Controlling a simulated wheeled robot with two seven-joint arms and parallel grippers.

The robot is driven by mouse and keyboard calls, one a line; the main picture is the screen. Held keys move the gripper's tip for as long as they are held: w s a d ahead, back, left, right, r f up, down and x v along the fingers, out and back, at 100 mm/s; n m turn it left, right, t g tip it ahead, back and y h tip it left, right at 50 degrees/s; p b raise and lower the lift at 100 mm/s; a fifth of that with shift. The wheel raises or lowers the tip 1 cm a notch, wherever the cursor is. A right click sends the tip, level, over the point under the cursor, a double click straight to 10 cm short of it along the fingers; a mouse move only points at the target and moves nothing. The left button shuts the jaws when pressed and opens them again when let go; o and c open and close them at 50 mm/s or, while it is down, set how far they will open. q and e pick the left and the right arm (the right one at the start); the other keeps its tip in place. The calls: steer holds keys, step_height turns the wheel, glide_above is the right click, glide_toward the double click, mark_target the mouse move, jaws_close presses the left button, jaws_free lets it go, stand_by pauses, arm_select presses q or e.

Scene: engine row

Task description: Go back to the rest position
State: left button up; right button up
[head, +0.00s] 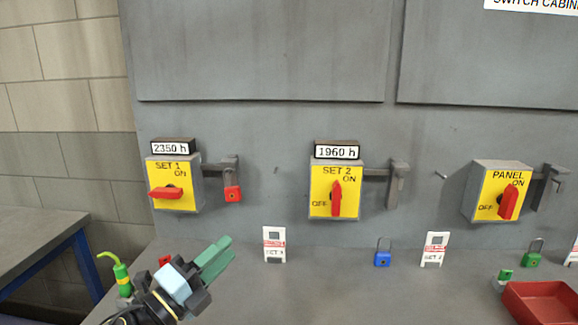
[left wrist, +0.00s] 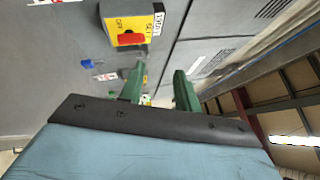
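My left gripper (head: 222,258) is in the lower left of the head view, with green fingers pointing up and right. It is in front of the grey cabinet and below the SET 1 switch box (head: 188,199). In the left wrist view its green fingers (left wrist: 160,88) stand apart with nothing held between them. My right gripper is in neither view.
The SET 2 box (head: 318,205) and PANEL box (head: 485,205) are on the cabinet. A red padlock (head: 232,194) hangs beside SET 1. The shelf holds white tags (head: 274,250), a blue padlock (head: 382,259), a green bottle (head: 122,276) and a red tray (head: 540,302).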

arm_select(q)
steer(key=s+a+f+n+g+y, duration=0.1)
steer(key=s+a+f+n+y, duration=0.35)
steer(key=f+n+y, duration=0.45)
steer(key=s+a+f+n+g+y, duration=0.2)
steer(key=s+a+f+n+y, duration=0.3)
steer(key=n, duration=0.7)
steer(key=s+f+n+g, duration=0.3)
steer(key=s+f+g, duration=0.25)
steer(key=s, duration=0.35)
steer(key=s+f+n+g, duration=0.35)
steer(key=s+f, duration=0.25)
steer(key=s, duration=0.4)
steer(key=s+f+m+g, duration=0.1)
steer(key=s+f+g, duration=0.15)
steer(key=f, duration=2.45)
steer(key=s+a+f, duration=0.3)
steer(key=s+f, duration=1)
steer(key=s, duration=0.3)
steer(key=shift+g+h, duration=0.3)
steer(key=shift+g, duration=0.15)
